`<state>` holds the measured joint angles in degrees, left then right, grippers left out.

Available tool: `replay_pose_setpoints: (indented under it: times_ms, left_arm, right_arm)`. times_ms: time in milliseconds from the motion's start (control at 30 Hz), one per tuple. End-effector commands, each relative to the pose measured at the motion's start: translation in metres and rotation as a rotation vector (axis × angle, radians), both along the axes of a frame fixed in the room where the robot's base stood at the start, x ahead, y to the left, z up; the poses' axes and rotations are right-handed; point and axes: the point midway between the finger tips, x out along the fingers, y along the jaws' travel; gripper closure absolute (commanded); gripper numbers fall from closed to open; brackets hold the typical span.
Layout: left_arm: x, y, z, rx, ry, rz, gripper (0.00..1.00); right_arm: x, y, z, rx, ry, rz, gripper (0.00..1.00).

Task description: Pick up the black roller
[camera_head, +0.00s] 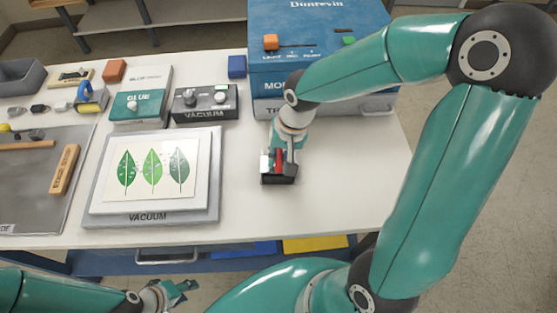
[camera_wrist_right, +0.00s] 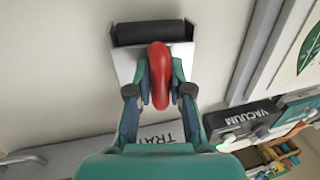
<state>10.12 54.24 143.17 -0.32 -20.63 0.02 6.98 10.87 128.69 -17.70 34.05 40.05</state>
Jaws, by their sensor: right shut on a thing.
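The black roller (camera_wrist_right: 152,32) has a dark cylinder in a pale metal frame and a red handle (camera_wrist_right: 159,75). In the head view the roller (camera_head: 279,181) is at the right part of the white table, mostly covered by my right gripper (camera_head: 279,163). In the right wrist view my right gripper (camera_wrist_right: 160,82) is shut on the red handle, one finger on each side. I cannot tell whether the roller touches the table. My left gripper (camera_head: 182,290) is empty, low in front of the table, and its fingers look apart.
A blue laminator (camera_head: 315,70) stands behind my right gripper. A vacuum board with a leaf print (camera_head: 152,172) lies to the left. A black vacuum box (camera_head: 205,102) and a glue box (camera_head: 138,106) stand behind it. Bare table lies to the right of the roller.

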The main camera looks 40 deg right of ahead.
Motion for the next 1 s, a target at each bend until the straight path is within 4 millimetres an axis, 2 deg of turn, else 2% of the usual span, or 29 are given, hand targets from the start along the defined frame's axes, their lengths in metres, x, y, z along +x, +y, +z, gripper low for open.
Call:
replay_pose_setpoints:
  times_ms: [633, 833, 1000]
  left_arm:
    - [0.0, 0.0, 0.0, 0.0, 0.0, 0.0, 0.6]
    - [0.0, 0.0, -0.001, 0.0, 0.0, 0.0, 0.6]
    - [0.0, 0.0, -0.001, 0.0, 0.0, 0.0, 0.6]
  right_arm:
    - [0.0, 0.001, 0.004, 0.001, 0.001, 0.0, 1.0]
    - [0.001, 0.001, 0.023, 0.0, -0.004, 0.0, 1.0]
    - [0.002, 0.001, 0.053, 0.0, -0.007, 0.001, 1.0]
